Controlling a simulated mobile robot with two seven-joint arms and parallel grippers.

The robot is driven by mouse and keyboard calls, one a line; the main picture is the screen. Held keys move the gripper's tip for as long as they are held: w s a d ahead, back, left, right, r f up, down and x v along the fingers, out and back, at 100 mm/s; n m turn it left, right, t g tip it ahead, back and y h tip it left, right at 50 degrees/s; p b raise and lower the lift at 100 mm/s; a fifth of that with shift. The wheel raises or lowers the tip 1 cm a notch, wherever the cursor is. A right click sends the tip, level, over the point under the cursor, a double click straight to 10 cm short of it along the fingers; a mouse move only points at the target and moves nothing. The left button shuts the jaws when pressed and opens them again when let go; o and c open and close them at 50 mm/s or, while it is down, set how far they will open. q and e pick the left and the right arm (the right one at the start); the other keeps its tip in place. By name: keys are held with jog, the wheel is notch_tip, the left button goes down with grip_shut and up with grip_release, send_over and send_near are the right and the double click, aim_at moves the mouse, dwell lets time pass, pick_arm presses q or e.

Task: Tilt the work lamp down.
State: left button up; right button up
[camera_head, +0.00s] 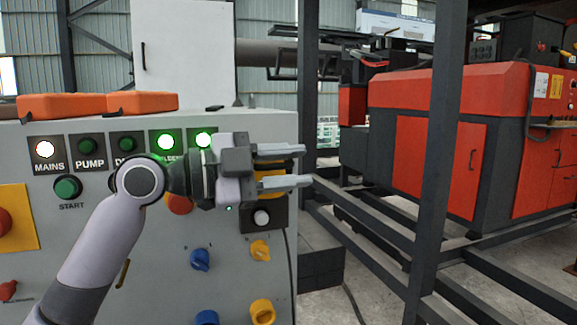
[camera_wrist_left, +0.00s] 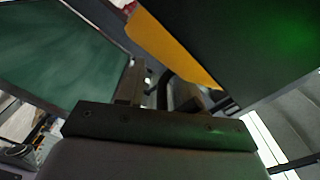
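I cannot make out a work lamp for certain in either view. My left gripper (camera_head: 298,167) is in front of the right part of a grey control panel (camera_head: 110,235) in the head view. Its two fingers point right and are apart, with a gap between them. Something yellow (camera_head: 278,167) shows behind the fingers; I see nothing clearly held. The gripper and wrist hide part of the panel. In the left wrist view a dark surface with a yellow edge (camera_wrist_left: 172,45) is close, and a green glow lies on the dark part. My right gripper is not in view.
The panel carries lit buttons, a green start button (camera_head: 67,188), blue knobs (camera_head: 200,259) and yellow knobs (camera_head: 261,250). Orange cases (camera_head: 62,106) lie on top. Dark steel posts (camera_head: 440,150) and rails stand at right, before a red machine (camera_head: 400,155).

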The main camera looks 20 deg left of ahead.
pick_arm(q)
jog(key=shift+r, duration=0.1)
notch_tip(320, 180, up, 20)
jog(key=p, duration=0.3)
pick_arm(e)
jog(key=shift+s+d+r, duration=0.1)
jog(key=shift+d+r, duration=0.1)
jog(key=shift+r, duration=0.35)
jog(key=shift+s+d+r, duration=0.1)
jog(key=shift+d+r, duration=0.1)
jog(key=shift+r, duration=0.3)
